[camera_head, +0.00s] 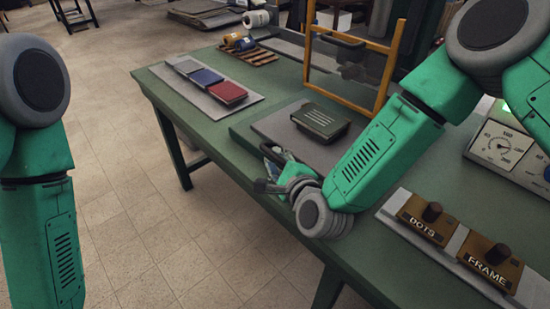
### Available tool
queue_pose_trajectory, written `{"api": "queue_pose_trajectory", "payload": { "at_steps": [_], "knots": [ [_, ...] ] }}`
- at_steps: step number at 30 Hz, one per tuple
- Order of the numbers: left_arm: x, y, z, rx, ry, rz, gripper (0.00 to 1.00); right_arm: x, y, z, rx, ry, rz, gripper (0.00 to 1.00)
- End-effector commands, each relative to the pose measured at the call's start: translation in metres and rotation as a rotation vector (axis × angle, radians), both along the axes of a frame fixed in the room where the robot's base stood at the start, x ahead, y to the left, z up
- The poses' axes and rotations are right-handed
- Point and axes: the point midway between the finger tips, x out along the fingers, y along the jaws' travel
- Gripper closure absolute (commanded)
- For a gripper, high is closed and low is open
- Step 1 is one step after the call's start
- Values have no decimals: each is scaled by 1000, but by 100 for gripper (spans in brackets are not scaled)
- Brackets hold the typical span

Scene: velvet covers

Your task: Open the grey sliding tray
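What looks like the grey sliding tray (270,126) is a flat grey slab on the green table, with a dark green ribbed block (321,119) on top of it. My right arm reaches in from the right, and its gripper (270,163) is at the slab's front edge, near the table's front edge. The wrist and arm hide the slab's right front part. I cannot tell whether the fingers touch the slab or a handle, or whether they are closed. My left arm hangs at the far left, and its gripper is below the picture.
An orange frame (389,62) stands behind the slab. A meter box (493,148) and two knob boxes labelled DOTS (415,228) and FRAME (478,271) are at right.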

Motion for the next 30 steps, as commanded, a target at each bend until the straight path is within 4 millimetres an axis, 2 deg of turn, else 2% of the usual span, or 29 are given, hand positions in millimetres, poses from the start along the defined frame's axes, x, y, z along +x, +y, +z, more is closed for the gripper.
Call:
{"api": "queue_pose_trajectory", "payload": {
  "at_steps": [9,13,17,24,30],
  "knots": [
    [0,0,0,0,-1,0,59,0,2,2,1,-5,2,78],
    [-2,0,1,0,-2,0,59,-8,-1,4,1,-5,2,78],
    [-2,0,1,0,-3,0,59,-28,-8,9,2,-1,3,78],
    [-2,-1,1,1,-3,0,59,-76,-26,18,3,1,2,78],
    [-2,0,1,0,-3,0,59,-102,-35,24,2,1,0,78]
  ]
}}
